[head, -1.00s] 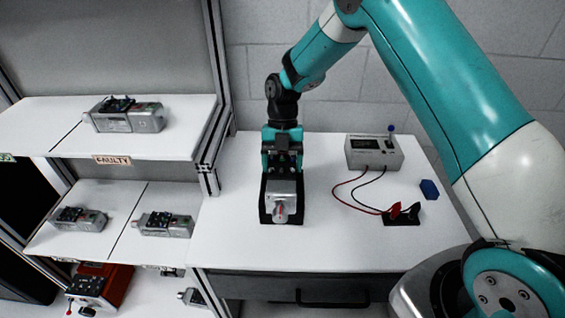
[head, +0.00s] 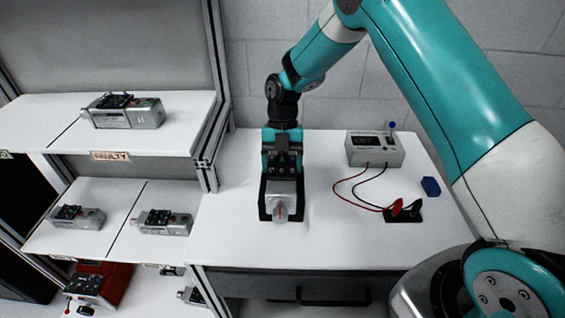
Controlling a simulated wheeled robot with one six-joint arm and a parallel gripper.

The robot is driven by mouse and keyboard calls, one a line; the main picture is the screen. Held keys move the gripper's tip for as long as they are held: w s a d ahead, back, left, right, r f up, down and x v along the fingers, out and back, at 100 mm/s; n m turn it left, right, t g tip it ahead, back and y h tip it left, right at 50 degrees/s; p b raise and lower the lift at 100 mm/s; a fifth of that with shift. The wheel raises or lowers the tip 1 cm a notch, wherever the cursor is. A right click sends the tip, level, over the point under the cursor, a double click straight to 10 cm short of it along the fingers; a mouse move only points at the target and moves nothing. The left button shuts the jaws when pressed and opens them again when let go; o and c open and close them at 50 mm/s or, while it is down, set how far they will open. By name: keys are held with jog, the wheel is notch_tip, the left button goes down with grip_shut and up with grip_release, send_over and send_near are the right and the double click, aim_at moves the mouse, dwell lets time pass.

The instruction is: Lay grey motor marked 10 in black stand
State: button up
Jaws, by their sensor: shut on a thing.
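A meter box (head: 374,151) with red and black leads to clips (head: 403,211) stands right on the table (head: 335,240). A blue block (head: 431,187) lies nearby. Shelves at left hold several grey motors (head: 124,110), with a FAULTY label (head: 110,156).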

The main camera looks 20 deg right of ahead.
jog(key=shift+f+b, duration=0.5)
jog(key=shift+f, duration=0.05)
jog(key=o, duration=1.3)
jog(key=shift+w+d+r, duration=0.1)
jog(key=shift+w+r, duration=0.05)
jog(key=shift+r, duration=0.2)
jog(key=shift+p+v, duration=1.75)
jog(key=shift+v, duration=6.6)
